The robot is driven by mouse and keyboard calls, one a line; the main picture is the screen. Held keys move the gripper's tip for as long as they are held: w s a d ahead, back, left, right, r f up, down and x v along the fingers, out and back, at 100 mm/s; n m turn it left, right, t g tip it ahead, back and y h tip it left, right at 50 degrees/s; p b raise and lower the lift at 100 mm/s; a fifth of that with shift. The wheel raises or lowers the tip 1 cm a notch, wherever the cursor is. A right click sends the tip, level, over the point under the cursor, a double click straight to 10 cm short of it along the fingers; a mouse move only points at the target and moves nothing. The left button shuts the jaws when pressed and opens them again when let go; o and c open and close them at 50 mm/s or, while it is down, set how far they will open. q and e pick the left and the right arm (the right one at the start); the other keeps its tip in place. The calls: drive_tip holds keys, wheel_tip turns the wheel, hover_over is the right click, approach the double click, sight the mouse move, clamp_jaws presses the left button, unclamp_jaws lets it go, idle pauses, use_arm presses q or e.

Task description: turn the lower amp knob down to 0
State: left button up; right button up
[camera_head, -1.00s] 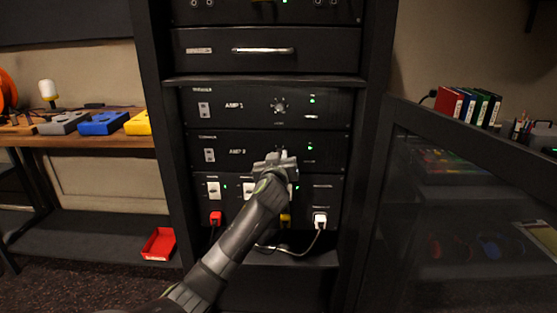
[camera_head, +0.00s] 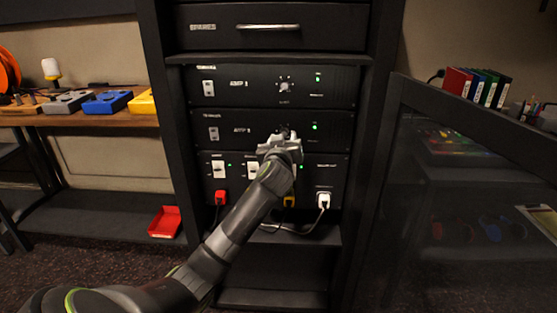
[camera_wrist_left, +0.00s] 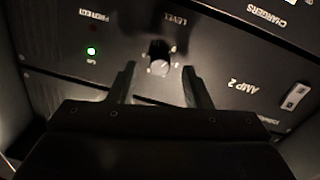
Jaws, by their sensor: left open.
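The lower amp, AMP 2 (camera_head: 222,130), is a black rack panel below AMP 1 (camera_head: 225,86). Its level knob (camera_wrist_left: 159,60) is dark with a pale pointer and shows in the left wrist view, where the panel appears upside down. My left gripper (camera_head: 284,137) is at this panel in the head view and covers most of the knob there. In the left wrist view the two fingers (camera_wrist_left: 158,82) stand apart, one to each side of the knob, with a gap on both sides. AMP 2's green light (camera_wrist_left: 91,51) is lit. My right gripper is not in view.
Below is a charger panel with white switches (camera_head: 218,169) and red, yellow and white plugs (camera_head: 323,200) on cables. A drawer with a handle (camera_head: 268,27) is above. An open glass door (camera_head: 460,190) stands at the right. A red tray (camera_head: 165,222) lies at the left.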

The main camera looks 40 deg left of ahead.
use_arm(q)
drive_tip(key=p+v, duration=0.1)
drive_tip(key=v, duration=1.5)
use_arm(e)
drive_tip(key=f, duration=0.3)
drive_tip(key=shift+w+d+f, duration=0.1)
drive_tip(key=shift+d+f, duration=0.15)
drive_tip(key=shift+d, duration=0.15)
use_arm(q)
drive_tip(key=shift+a, duration=0.15)
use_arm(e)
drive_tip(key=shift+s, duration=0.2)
